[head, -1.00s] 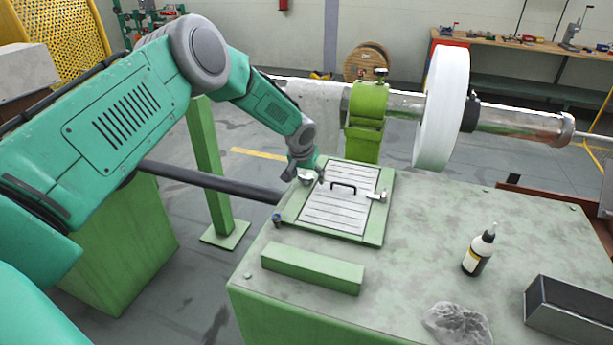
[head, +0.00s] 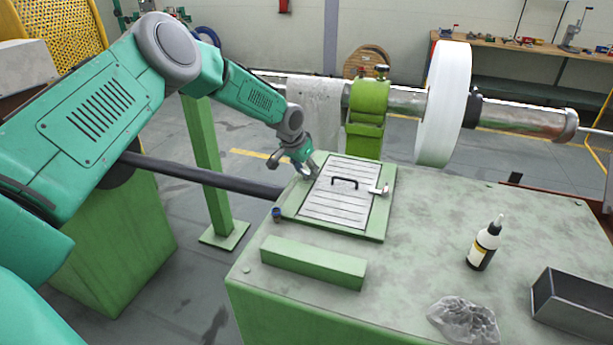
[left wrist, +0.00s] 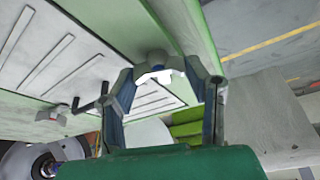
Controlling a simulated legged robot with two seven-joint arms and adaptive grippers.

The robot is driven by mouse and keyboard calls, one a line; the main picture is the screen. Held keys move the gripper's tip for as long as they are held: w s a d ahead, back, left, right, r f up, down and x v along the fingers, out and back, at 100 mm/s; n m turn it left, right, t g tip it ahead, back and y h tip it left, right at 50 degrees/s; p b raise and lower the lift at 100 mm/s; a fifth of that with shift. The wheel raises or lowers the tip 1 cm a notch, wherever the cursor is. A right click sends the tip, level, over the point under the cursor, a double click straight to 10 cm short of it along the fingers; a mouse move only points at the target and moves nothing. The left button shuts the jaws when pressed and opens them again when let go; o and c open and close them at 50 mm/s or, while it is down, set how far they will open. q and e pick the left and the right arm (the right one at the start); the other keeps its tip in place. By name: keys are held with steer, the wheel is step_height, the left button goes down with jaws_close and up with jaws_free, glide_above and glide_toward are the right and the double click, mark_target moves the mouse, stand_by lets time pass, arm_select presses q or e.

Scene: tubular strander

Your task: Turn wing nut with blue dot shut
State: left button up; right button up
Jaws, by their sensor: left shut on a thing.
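A green-framed cover plate (head: 335,208) with a black handle (head: 345,182) lies on the green bench top. My left gripper (head: 311,170) is at its far-left edge, pointing down. In the left wrist view its fingers (left wrist: 163,76) are closed around a pale metal wing nut (left wrist: 155,75) at the plate's edge. I cannot make out a blue dot on this nut. A second wing nut (head: 378,190) is on the plate's right edge; it also shows in the left wrist view (left wrist: 52,113). My right gripper is not in view.
A green bar (head: 312,263) lies in front of the plate. A white disc (head: 442,105) on a shaft stands behind. The bench's middle is clear.

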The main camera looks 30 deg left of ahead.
arm_select(q)
steer(key=shift+a+f+m+b, duration=0.15)
steer(key=shift+f+m+b, duration=0.2)
steer(key=shift+m+b, duration=0.15)
steer(key=m+h+b, duration=0.2)
steer(key=m+b, duration=0.2)
steer(key=shift+m+g, duration=0.3)
steer(key=shift+g, duration=0.1)
steer(key=m+g+b, duration=0.1)
steer(key=m+b, duration=0.1)
steer(key=shift+m+h, duration=0.4)
steer(key=m+g+b, duration=0.1)
steer(key=m+b, duration=0.1)
steer(key=m, duration=0.1)
steer(key=shift+w+r+h, duration=0.1)
steer(key=shift+h, duration=0.2)
steer(key=shift+r+m+g+b, duration=0.15)
steer(key=shift+m+g+b, duration=0.15)
steer(key=shift+m+b, duration=0.5)
steer(key=shift+m, duration=0.4)
steer(key=shift+r, duration=0.15)
